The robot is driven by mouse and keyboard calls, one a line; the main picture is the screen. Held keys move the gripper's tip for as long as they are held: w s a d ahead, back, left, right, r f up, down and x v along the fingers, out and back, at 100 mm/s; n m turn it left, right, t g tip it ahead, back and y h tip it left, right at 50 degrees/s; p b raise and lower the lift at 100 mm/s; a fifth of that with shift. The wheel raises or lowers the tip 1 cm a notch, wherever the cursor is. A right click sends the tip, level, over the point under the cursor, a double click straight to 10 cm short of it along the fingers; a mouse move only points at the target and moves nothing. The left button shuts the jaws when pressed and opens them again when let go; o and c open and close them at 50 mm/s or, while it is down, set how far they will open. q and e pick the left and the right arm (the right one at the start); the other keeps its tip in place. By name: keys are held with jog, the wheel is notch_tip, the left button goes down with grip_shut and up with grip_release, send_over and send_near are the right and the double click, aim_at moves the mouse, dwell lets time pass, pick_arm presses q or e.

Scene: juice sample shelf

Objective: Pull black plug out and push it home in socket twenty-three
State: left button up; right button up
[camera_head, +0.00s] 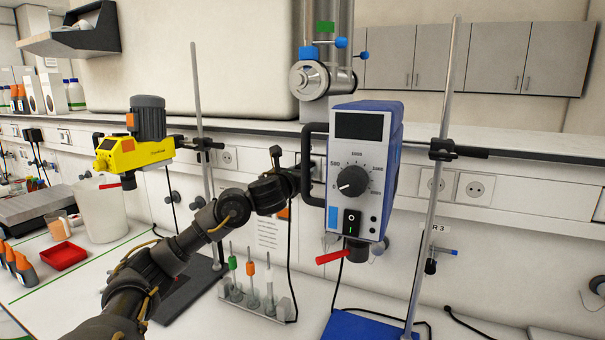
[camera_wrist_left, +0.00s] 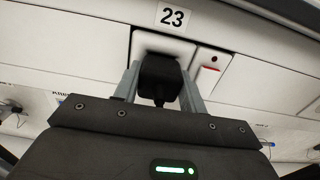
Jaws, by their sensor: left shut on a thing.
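The black plug (camera_wrist_left: 159,80) is between the two fingers of my left gripper (camera_wrist_left: 160,72) in the left wrist view. The gripper is shut on it. The plug is in front of a white socket plate (camera_wrist_left: 150,38) under the label 23 (camera_wrist_left: 172,17). The plug covers the socket face, so I cannot tell how far in it sits. In the head view my left arm reaches to the wall behind the blue mixer, which hides the gripper's fingers and the plug. A black cord (camera_head: 289,245) hangs below there. My right gripper is in neither view.
The blue mixer (camera_head: 362,170) with its black handle (camera_head: 306,165) stands close to my left wrist. A rack with coloured-top tubes (camera_head: 253,296) is below the arm. A yellow mixer (camera_head: 135,152) is at left. A small red-marked panel (camera_wrist_left: 209,72) adjoins the socket.

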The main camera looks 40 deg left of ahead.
pick_arm(q)
jog(key=o, duration=1.3)
jog(key=shift+c, duration=0.2)
jog(key=shift+s+d, duration=0.1)
jog(key=shift+s, duration=0.15)
jog(key=v, duration=1)
jog(key=shift+b, duration=0.4)
jog(key=shift+s, duration=0.1)
